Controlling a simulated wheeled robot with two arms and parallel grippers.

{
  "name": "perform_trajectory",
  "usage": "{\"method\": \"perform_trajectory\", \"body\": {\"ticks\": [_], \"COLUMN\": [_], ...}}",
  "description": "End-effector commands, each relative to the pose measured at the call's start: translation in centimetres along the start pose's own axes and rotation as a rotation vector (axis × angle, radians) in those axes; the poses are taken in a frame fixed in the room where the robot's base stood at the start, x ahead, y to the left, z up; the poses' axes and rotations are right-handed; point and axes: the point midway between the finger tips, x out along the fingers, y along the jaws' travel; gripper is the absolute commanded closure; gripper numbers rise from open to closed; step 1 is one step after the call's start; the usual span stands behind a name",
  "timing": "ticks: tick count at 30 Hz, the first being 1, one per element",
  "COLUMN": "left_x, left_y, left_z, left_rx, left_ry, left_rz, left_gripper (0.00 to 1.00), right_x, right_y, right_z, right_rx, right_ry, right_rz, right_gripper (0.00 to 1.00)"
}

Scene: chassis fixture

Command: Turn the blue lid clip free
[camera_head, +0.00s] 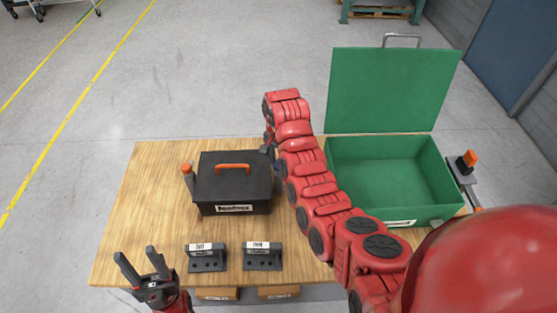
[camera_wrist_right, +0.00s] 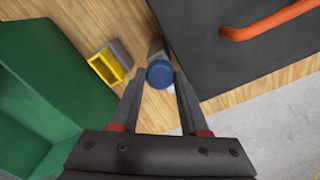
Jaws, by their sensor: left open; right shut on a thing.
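The blue lid clip (camera_wrist_right: 160,74) shows in the right wrist view as a round blue knob on a grey body beside the black lidded box (camera_wrist_right: 222,72). The fingertips of my right gripper (camera_wrist_right: 159,84) stand on both sides of the knob and are shut on it. My left gripper (camera_head: 138,264) is open and empty over the table's front left corner.
An orange-topped clip (camera_head: 187,171) stands at the black box's left side. An open green box (camera_head: 440,185) is at the right, with another orange clip (camera_head: 467,160) beside it. A yellow-and-grey piece (camera_wrist_right: 106,66) lies between the boxes. Two dark labelled blocks (camera_head: 207,265) (camera_head: 262,264) stand in front.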

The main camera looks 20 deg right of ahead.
Motion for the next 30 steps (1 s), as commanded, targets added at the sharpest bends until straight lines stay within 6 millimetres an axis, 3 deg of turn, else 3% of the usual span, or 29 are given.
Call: {"method": "perform_trajectory", "body": {"ticks": [1,2,7,17,28,30], "left_x": [0.0,0.0,0.0,0.3,4.6,3.8], "left_y": [0.0,0.0,0.0,0.0,-0.2,-0.2], "left_z": [0.0,0.0,0.0,-0.1,-0.8,-0.6], "left_rx": [0.0,0.0,0.0,0.0,0.0,0.0], "left_ry": [0.0,0.0,0.0,0.0,0.0,0.0], "left_rz": [0.0,0.0,0.0,0.0,0.0,0.0], "left_gripper": [0.5,0.5,0.5,0.5,0.5,0.5], "right_x": [0.1,0.1,0.1,-0.4,-7.0,-7.0], "right_y": [0.0,0.0,0.0,0.0,0.1,0.0], "right_z": [0.1,0.1,0.1,0.0,-0.2,-0.2], "right_rx": [0.0,0.0,0.0,0.0,0.001,0.002], "right_ry": [-0.002,-0.002,-0.001,-0.001,0.001,-0.004], "right_rz": [0.002,0.002,0.001,0.0,-0.003,-0.003], "right_gripper": [1.0,0.54,0.26,0.26,0.26,0.26]}}
